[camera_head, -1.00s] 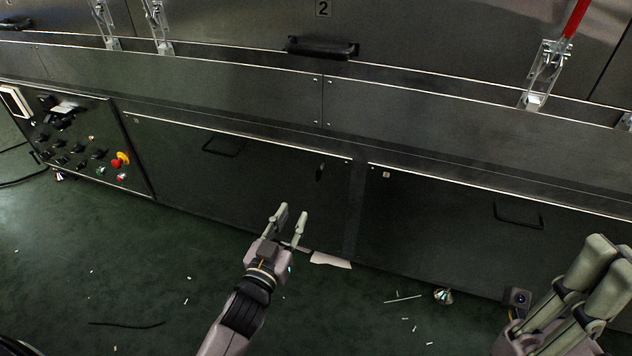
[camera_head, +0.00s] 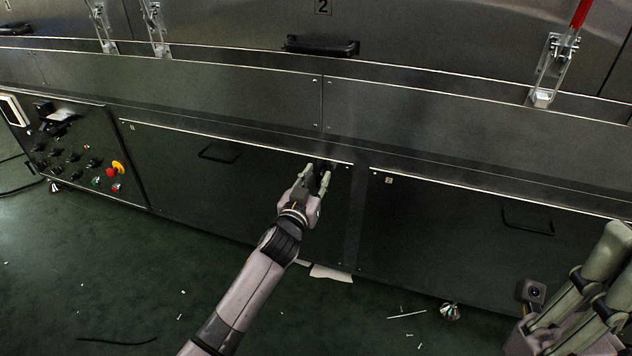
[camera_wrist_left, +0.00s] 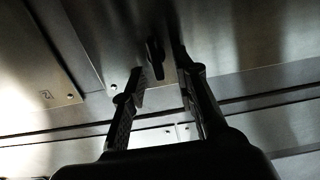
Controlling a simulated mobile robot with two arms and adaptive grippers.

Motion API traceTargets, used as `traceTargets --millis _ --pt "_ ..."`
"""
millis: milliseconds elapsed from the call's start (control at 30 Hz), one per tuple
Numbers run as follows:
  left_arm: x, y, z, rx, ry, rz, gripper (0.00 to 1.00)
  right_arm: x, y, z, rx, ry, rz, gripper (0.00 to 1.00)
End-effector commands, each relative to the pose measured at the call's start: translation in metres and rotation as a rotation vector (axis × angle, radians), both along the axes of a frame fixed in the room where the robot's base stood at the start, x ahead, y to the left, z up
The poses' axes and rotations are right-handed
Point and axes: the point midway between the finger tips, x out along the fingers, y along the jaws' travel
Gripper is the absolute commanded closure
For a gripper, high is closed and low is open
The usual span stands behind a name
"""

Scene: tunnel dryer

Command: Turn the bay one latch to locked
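The bay one latch is a small dark handle near the upper right corner of the left lower door (camera_head: 230,190). In the wrist view the latch (camera_wrist_left: 155,57) sits ahead, between the two finger lines, roughly lengthwise with them. My left gripper (camera_head: 317,176) is open at the latch, one finger on each side. The fingers mostly hide the latch in the head view. I cannot tell whether they touch it. My right gripper (camera_head: 606,285) is at the right edge, partly cut off, away from the latch; its opening is unclear.
The bay two door (camera_head: 450,230) is to the right, with a bar handle (camera_head: 528,221). A control panel (camera_head: 75,150) with knobs and a red-yellow button is at left. A ledge runs above the doors. A paper scrap (camera_head: 331,273) and small debris lie on the green floor.

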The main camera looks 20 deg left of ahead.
Motion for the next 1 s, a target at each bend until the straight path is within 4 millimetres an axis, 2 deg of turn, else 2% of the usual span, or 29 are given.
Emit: traceTargets --millis 267,667,1000 --pt "0.0014 0.0002 0.0 0.0 0.001 0.0 0.72 0.0001 0.0002 0.0006 -0.001 -0.001 0.0 1.0" --pt "0.0011 0.0002 -0.0001 0.0 0.001 0.0 0.99 0.0 0.0002 0.0005 -0.001 -0.001 0.0 1.0" --pt "0.001 0.0 -0.0002 0.0 0.001 0.0 1.0 -0.0001 0.0002 0.0005 0.0 -0.001 0.0 1.0"
